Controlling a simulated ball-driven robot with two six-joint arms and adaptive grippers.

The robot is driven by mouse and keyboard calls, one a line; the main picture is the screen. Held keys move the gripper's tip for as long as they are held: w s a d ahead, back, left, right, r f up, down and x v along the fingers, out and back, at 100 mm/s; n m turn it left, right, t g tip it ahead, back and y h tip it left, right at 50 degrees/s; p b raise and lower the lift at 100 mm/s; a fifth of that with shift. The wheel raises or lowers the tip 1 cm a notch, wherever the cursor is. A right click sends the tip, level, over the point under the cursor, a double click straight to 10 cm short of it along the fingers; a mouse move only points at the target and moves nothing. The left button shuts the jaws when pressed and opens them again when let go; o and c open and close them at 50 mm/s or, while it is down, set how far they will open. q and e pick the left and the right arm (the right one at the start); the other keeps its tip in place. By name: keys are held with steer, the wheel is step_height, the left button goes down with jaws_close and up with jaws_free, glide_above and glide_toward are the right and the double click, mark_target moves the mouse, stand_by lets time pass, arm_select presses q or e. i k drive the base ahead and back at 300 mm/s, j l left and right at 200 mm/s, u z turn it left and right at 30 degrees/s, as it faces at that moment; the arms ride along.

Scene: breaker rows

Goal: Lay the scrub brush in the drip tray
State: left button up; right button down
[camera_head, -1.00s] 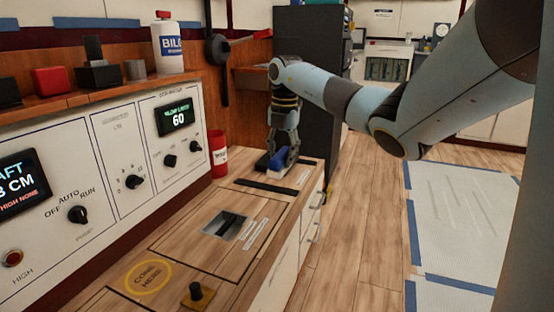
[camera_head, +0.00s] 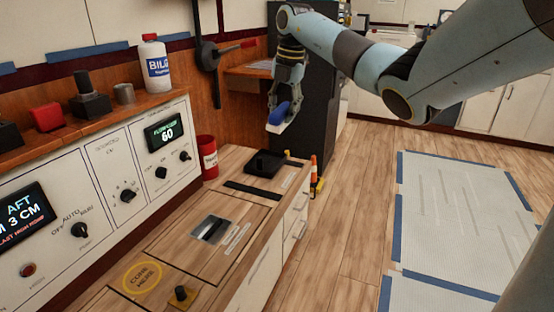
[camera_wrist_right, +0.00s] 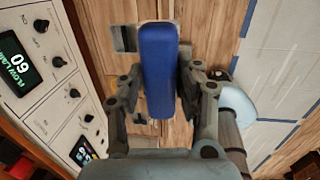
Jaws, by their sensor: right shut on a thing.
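The scrub brush (camera_head: 281,114) has a blue back and a pale underside. My right gripper (camera_head: 287,97) is shut on it and holds it in the air above the far end of the wooden counter. In the right wrist view the blue back of the brush (camera_wrist_right: 159,62) stands lengthwise between the two fingers (camera_wrist_right: 161,90). A flat black thing, which looks like the drip tray (camera_head: 267,163), lies on the counter below the brush. I cannot make out its inside clearly. My left gripper is not in view.
A red can (camera_head: 207,157) stands left of the black tray. A white bottle (camera_head: 155,64) stands on the shelf above the control panel. A small orange-and-white object (camera_head: 313,171) is at the counter's right edge.

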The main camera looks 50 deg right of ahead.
mark_target(268, 162)
steer(key=k+l, duration=0.15)
steer(key=l, duration=0.25)
steer(key=k+l+u, duration=0.1)
steer(key=l, duration=0.35)
steer(key=k+l, duration=0.15)
steer(key=l, duration=0.25)
steer(key=k+l, duration=0.15)
steer(key=l, duration=0.25)
steer(key=i+l, duration=0.15)
steer(key=l, duration=0.2)
steer(key=i+l+u, duration=0.1)
steer(key=l, duration=0.25)
steer(key=i+l+u, duration=0.1)
steer(key=l, duration=0.25)
steer(key=i+l, duration=0.2)
steer(key=l, duration=0.2)
